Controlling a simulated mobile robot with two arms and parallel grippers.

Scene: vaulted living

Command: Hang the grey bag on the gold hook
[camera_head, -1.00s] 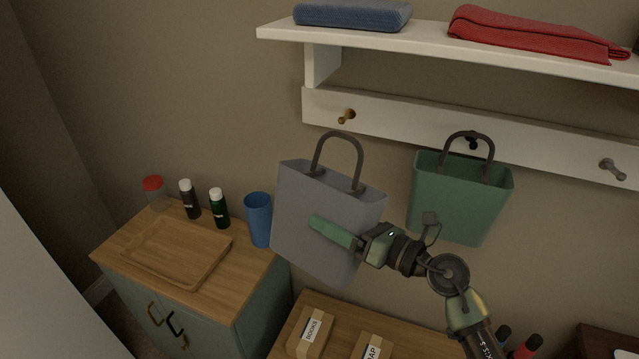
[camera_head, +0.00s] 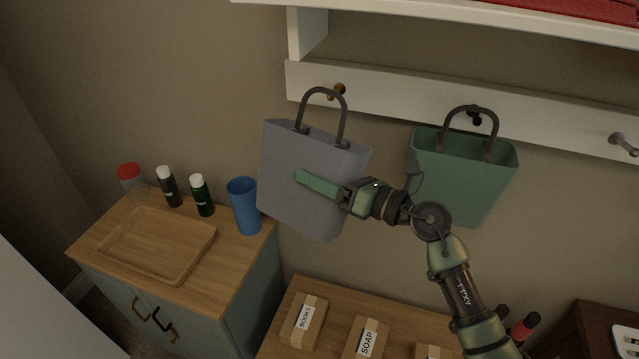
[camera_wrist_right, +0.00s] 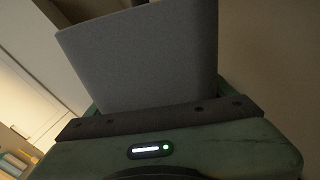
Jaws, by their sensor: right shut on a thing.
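The grey bag (camera_head: 310,205) is upright, slightly tilted, in the head view, with its dark handle arching up just in front of the gold hook (camera_head: 338,91) on the white rail. Whether the handle is around the hook or only in front of it, I cannot tell. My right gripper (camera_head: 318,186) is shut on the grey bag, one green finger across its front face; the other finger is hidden. In the right wrist view the bag (camera_wrist_right: 145,60) fills the space between the fingers. My left gripper is not in view.
A green bag (camera_head: 462,180) hangs at a black hook (camera_head: 475,118) to the right. A silver hook (camera_head: 622,141) is farther right. Below left, a cabinet holds a wooden tray (camera_head: 150,242), a blue cup (camera_head: 243,208) and bottles. Labelled boxes (camera_head: 303,322) lie on the bench below.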

